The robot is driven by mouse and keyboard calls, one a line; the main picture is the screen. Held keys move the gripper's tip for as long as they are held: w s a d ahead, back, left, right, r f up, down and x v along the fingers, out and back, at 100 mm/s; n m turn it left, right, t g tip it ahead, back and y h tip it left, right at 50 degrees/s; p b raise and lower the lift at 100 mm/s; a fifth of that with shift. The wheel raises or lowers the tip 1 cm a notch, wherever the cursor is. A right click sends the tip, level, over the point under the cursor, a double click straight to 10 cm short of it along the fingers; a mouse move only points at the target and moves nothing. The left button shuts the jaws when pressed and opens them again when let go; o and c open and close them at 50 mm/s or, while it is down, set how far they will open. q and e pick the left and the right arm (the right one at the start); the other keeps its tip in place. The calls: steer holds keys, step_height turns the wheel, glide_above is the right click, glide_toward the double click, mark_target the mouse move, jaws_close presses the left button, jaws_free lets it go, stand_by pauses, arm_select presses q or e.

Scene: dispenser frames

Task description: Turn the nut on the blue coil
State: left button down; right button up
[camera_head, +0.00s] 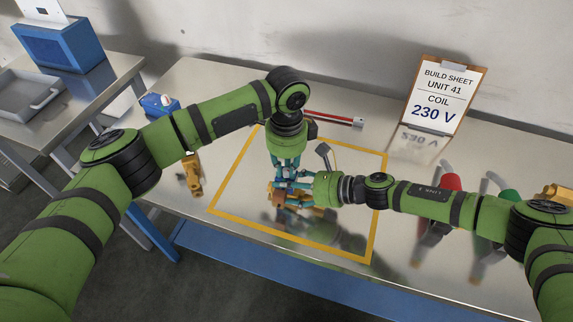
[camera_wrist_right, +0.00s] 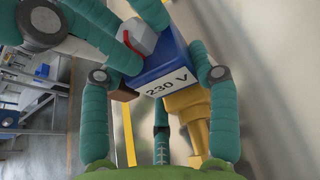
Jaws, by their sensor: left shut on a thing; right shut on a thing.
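The blue coil (camera_wrist_right: 160,62), with a white label reading 230 V, fills the middle of the right wrist view. It sits against a brass valve body (camera_wrist_right: 187,103). My right gripper (camera_head: 299,188) is shut, with its teal fingers on either side of the coil. My left gripper (camera_head: 290,172) comes down from above and is shut at the coil's end opposite the brass. Its fingers also show at the top left of the right wrist view (camera_wrist_right: 118,48).
Yellow tape (camera_head: 377,215) frames the work spot on the metal table. A blue and white part (camera_head: 158,104) and a brass part (camera_head: 191,175) stand left. Red (camera_head: 450,182) and green (camera_head: 508,196) items lie right. A build sheet (camera_head: 440,100) reading coil 230 V stands behind.

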mark_target(287, 171)
arm_select(q)
steer(key=shift+s+n, duration=0.1)
steer(key=shift+n, duration=0.2)
arm_select(e)
steer(key=shift+d+f, duration=0.1)
arm_select(q)
steer(key=shift+d, duration=0.1)
steer(key=c, duration=1.1)
jaws_free()
step_height(287, 171, up, 12)
